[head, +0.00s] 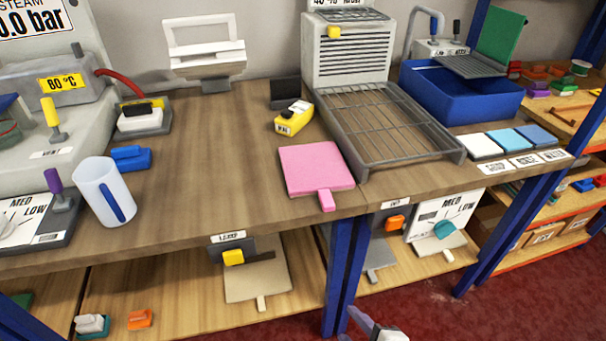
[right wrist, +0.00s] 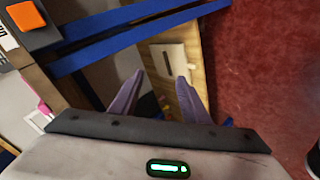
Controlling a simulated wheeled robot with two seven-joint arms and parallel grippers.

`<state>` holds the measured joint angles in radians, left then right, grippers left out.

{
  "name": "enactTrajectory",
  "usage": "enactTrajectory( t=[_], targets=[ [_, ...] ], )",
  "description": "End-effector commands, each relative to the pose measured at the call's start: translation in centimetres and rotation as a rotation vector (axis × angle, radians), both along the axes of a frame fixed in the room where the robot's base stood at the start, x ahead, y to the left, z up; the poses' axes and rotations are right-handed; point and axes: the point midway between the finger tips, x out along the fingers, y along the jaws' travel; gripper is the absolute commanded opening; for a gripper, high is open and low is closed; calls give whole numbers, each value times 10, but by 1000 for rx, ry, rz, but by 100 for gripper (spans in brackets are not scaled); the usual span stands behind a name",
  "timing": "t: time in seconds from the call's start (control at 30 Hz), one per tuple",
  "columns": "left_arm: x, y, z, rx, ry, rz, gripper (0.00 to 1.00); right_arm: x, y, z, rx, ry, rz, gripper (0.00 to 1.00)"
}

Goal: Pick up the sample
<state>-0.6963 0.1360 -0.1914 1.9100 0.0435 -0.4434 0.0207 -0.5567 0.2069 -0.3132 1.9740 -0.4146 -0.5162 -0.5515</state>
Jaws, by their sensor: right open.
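A pink square sample (head: 315,168) with a pink tab at its front edge lies flat on the wooden worktop, left of the wire rack. A beige square sample (head: 262,280) with a pale tab lies on the lower shelf. My right gripper (right wrist: 161,77) is open, with two purple-grey fingers apart and nothing seen held between them. In the head view, part of it shows at the bottom edge (head: 364,321), below and in front of the worktop, apart from both samples. A bit of pink shows at the left of the right wrist view. My left gripper is out of view.
The worktop (head: 225,125) is bare left of the pink sample. A yellow block (head: 293,118) and a wire rack (head: 390,120) stand behind and beside it. A white jug (head: 104,190) stands at left. A blue post (head: 345,265) supports the front edge.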

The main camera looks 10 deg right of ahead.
Motion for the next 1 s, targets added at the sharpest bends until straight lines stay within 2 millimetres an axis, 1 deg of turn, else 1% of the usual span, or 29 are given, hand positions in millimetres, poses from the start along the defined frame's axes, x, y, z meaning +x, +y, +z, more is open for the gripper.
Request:
enactTrajectory(
  t=[0.03, 0.07, 0.1, 0.17, 0.2, 0.3, 0.4, 0.5, 0.6, 0.8, 1.0],
  targets=[
    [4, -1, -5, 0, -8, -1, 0, 20, 1, 15, -217, -88, 130, 42],
    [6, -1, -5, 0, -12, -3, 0, 30, 0, 26, -359, -136, 203, 42],
    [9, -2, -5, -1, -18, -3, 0, 43, 0, 42, -549, -202, 292, 42],
    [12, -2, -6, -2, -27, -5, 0, 59, 1, 67, -830, -288, 402, 42],
    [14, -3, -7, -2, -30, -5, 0, 68, 2, 84, -1009, -338, 457, 42],
    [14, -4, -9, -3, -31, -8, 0, 84, 5, 124, -1400, -429, 544, 42],
    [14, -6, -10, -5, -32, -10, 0, 91, 8, 154, -1690, -476, 576, 42],
    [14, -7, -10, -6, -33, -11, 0, 94, 11, 174, -1865, -495, 582, 42],
    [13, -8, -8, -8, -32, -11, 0, 103, 12, 183, -1941, -499, 579, 42],
    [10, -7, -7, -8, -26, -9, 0, 133, 11, 185, -1949, -498, 579, 42],
    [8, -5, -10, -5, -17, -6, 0, 149, 11, 184, -1946, -497, 581, 42]
  ],
)
